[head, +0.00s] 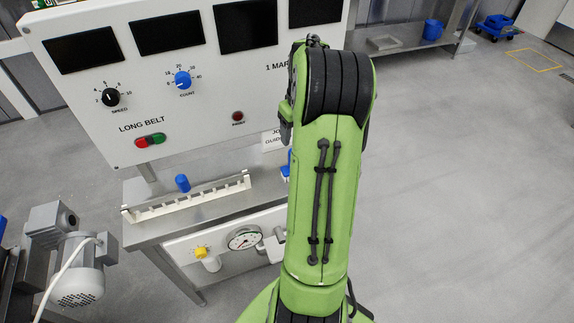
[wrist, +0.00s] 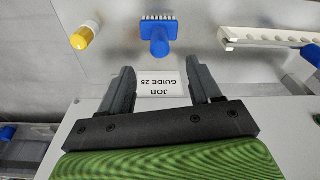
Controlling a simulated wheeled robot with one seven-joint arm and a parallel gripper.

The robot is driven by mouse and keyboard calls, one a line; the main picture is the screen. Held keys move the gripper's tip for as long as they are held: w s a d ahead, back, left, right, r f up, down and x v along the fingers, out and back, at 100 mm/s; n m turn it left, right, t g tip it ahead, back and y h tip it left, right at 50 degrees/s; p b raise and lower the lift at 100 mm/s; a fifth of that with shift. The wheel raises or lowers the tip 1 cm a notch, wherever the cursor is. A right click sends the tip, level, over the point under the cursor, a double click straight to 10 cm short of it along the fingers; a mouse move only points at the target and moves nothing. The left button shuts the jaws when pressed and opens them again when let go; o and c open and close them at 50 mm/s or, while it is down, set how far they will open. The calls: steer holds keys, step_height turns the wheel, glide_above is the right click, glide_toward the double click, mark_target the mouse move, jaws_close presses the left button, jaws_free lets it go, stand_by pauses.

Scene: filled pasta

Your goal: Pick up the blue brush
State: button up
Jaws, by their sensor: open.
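The blue brush (wrist: 158,40) shows in the wrist view at the upper middle, with a row of pale bristles along its top edge. My gripper (wrist: 161,78) is open in the wrist view, with nothing between its two dark fingers. The brush is beyond the fingertips, roughly in line with the gap between them.
A white notched rail (head: 190,198) and a blue cylinder (head: 183,183) are on the steel table. A control panel (head: 190,90) rises behind. A "JOB GUIDE 25" label (wrist: 160,88) shows between the fingers. A yellow-capped item (wrist: 84,36) lies left of the brush.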

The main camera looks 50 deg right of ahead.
steer(key=f, duration=0.2)
steer(key=f+b, duration=0.1)
steer(key=f, duration=0.1)
steer(key=w+f, duration=0.1)
steer(key=f, duration=0.1)
steer(key=shift+d, duration=0.1)
steer(key=f, duration=0.2)
steer(key=f+b, duration=0.2)
steer(key=f, duration=0.1)
steer(key=shift+w+d+f, duration=0.25)
steer(key=shift+w+f, duration=0.05)
steer(key=shift+r, duration=0.1)
steer(key=shift+c, duration=0.8)
steer(key=c, duration=1)
